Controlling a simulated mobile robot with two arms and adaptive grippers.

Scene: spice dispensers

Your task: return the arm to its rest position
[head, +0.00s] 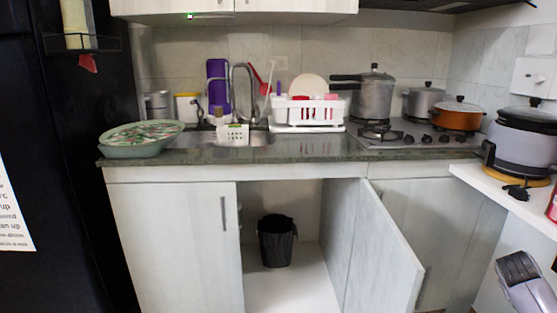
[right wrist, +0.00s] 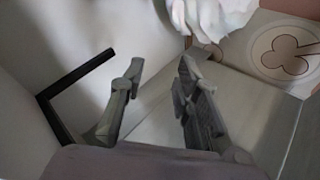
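My right gripper (right wrist: 161,78) shows in the right wrist view with its two dark fingers spread apart. Nothing is held between them. In the head view, a grey and lavender part of my right arm (head: 525,278) shows at the bottom right corner, beside the white side counter. The fingers cannot be made out there. My left arm and left gripper are not in view.
A cabinet door (head: 385,245) stands open below the counter (head: 300,154), with a black bin (head: 276,241) inside. A white side counter (head: 510,193) is at the right. In the right wrist view, a black angled bar (right wrist: 75,75) is left of the fingers.

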